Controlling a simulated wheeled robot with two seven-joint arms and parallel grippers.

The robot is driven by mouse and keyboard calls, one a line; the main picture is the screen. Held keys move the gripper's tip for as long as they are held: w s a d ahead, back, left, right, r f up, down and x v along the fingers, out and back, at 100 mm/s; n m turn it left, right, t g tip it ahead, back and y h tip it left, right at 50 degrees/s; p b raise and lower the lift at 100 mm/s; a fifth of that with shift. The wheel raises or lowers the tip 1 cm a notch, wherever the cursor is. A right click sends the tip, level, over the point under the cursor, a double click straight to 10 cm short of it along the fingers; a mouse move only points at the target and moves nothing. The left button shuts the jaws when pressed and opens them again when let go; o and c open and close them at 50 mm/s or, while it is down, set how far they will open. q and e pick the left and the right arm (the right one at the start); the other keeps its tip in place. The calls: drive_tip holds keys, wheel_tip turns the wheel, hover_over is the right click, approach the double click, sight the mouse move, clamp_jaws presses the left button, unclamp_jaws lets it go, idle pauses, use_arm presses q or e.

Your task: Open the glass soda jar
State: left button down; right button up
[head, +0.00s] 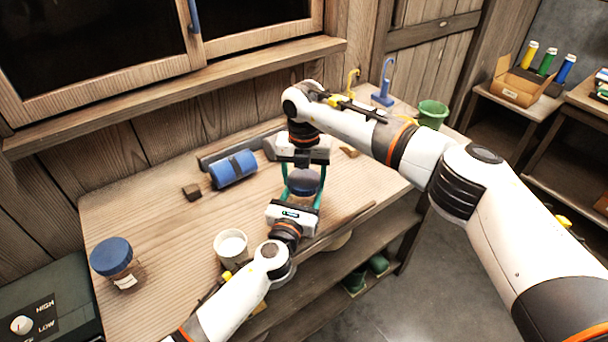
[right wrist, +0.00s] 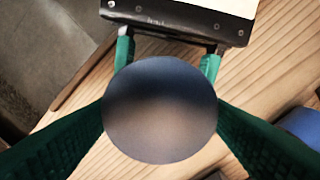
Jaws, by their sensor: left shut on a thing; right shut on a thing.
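A jar with a round dark blue lid (head: 304,186) is held between both grippers above the table's front right part. The lid fills the middle of the right wrist view (right wrist: 160,110), and its glass body is mostly hidden. My right gripper (head: 304,172) comes from above, with its green fingers on either side of the lid, shut on it. My left gripper (head: 300,196) comes from the front, its green fingers shut around the jar below the lid. The left gripper also shows at the top of the right wrist view (right wrist: 168,50). I cannot tell whether the lid is loose.
Another blue-lidded jar (head: 118,264) stands at the table's left end. A white cup (head: 231,245) stands near the front edge. A blue roll (head: 234,169) and a small wooden block (head: 192,191) lie behind. A green pot (head: 432,114) is at the back right. The table's left middle is clear.

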drive_tip(key=n, duration=0.6)
drive_tip(key=shift+n, duration=0.4)
drive_tip(key=n, duration=1.2)
drive_tip(key=shift+w+r+n, duration=0.1)
drive_tip(key=shift+n, duration=0.3)
drive_tip(key=n, duration=0.7)
drive_tip(key=shift+r, duration=0.2)
drive_tip(key=shift+r, duration=0.9)
drive_tip(key=shift+r, duration=0.1)
